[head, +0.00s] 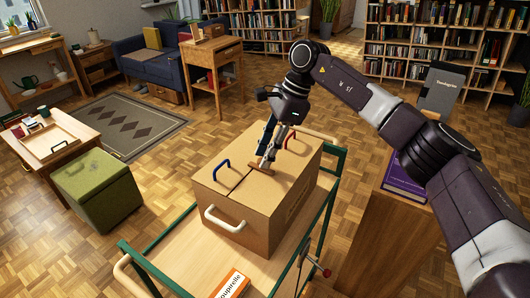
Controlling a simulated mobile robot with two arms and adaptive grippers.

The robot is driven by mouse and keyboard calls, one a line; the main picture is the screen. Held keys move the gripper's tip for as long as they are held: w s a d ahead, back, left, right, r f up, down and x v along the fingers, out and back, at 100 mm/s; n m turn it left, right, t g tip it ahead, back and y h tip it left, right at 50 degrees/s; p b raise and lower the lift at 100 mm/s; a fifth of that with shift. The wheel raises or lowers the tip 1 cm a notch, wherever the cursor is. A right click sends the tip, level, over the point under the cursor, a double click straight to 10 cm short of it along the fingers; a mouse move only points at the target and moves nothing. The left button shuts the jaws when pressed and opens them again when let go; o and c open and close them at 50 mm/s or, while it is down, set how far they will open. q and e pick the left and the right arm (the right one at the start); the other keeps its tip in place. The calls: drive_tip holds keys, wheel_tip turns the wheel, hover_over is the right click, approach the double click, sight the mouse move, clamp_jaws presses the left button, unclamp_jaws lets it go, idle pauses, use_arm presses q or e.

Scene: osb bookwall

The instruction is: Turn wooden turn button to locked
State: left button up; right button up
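A cardboard-coloured box (262,200) stands on a trolley with green rails. A small wooden turn button (258,169) lies on its top, near the end of a dark seam between the lid flaps. My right gripper (265,160) points down over the lid with its fingertips at the button. The fingers partly cover the button, so I cannot tell whether they touch or grip it, or how far they are apart. The button's exact angle across the seam is hard to make out. My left gripper is not in view.
The box has a blue handle (221,170) and a white handle (222,218). An orange-labelled packet (231,285) lies on the trolley's front. A wooden cabinet with a purple book (403,182) stands at right. A green ottoman (98,188) stands at left.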

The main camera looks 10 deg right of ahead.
drive_tip(key=shift+r, duration=0.1)
drive_tip(key=v, duration=1.1)
drive_tip(key=shift+d+r, duration=0.25)
drive_tip(key=shift+r, duration=0.1)
drive_tip(key=shift+f, duration=0.1)
